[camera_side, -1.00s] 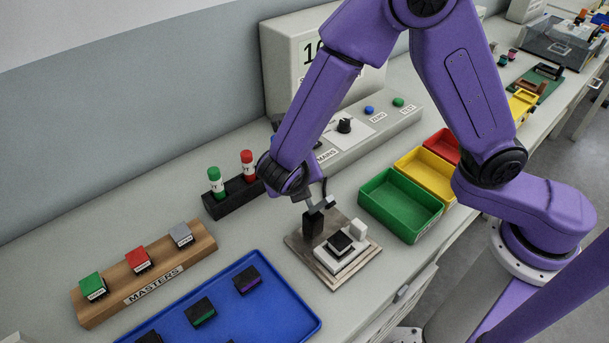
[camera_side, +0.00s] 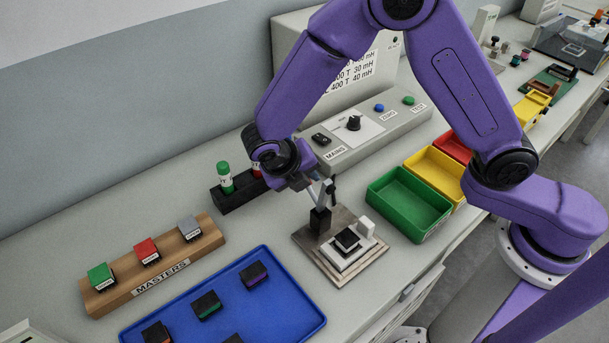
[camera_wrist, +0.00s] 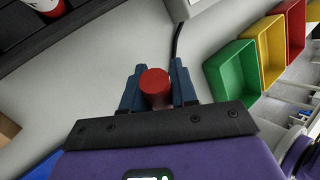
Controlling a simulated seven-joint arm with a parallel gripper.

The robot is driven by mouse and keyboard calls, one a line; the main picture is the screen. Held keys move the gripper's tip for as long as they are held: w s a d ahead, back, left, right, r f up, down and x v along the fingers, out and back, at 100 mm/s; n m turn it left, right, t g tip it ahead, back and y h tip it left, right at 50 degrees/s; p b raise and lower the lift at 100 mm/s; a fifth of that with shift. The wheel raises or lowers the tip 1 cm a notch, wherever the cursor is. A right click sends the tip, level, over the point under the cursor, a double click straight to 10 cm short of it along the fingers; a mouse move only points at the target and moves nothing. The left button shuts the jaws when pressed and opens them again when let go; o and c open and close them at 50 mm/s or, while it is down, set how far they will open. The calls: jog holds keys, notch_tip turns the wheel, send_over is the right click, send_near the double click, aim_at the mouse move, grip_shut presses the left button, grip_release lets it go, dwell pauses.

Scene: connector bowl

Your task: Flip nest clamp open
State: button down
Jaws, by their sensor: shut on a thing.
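The nest clamp (camera_side: 320,219) stands on a metal base plate (camera_side: 364,267) in the side view. Its dark post is at the back-left of the plate, and a grey bar with a black end (camera_side: 332,190) points up from it. A black block (camera_side: 347,239) sits in the white nest (camera_side: 345,257), with no clamp bar over it. My gripper (camera_side: 310,184) is above and left of the post. In the wrist view, my gripper (camera_wrist: 158,88) is shut on the red-ended clamp handle (camera_wrist: 155,83), between its two blue fingers. The handle is largely hidden in the side view.
A rack with green-topped and red-topped tubes (camera_side: 225,178) stands close behind my gripper. Green, yellow and red bins (camera_side: 408,204) are to the right. The blue tray (camera_side: 285,318) and masters block (camera_side: 187,261) lie to the left. A meter console (camera_side: 380,131) is behind.

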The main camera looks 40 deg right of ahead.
jog(key=shift+f, duration=0.1)
jog(key=c, duration=1)
grip_release()
jog(key=shift+o, duration=0.2)
jog(key=v, duration=1.7)
jog(key=shift+r, duration=0.3)
